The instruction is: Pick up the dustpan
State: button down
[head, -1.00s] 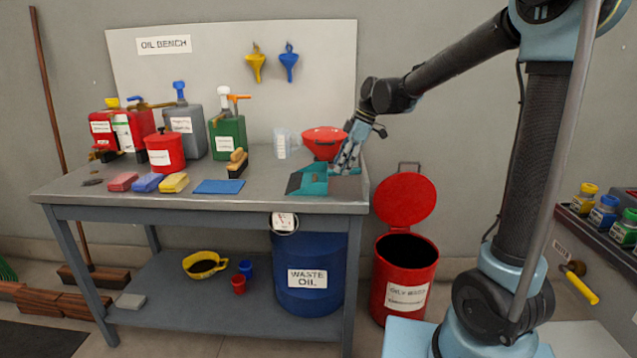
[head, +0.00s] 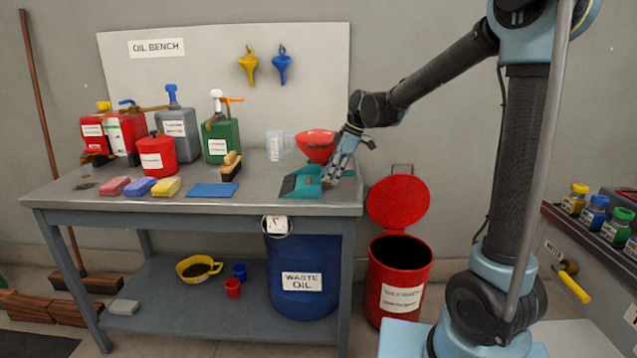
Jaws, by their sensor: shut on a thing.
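The teal dustpan (head: 301,184) is at the right end of the grey bench top (head: 235,203), its dark lip facing left. My gripper (head: 334,177) reaches down from the upper right and is shut on the dustpan at its right side. The fingers hide part of the dustpan's right end and handle. I cannot tell whether the dustpan is touching the bench or slightly above it.
A red funnel (head: 315,147) and a clear jug (head: 275,148) stand close behind the dustpan. A blue cloth (head: 213,190) lies to its left, and a brush (head: 231,166) stands beyond. An open red bin (head: 401,280) is right of the bench.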

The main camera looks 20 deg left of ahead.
notch_tip(320, 180, up, 18)
dwell(0.6)
dwell(1.0)
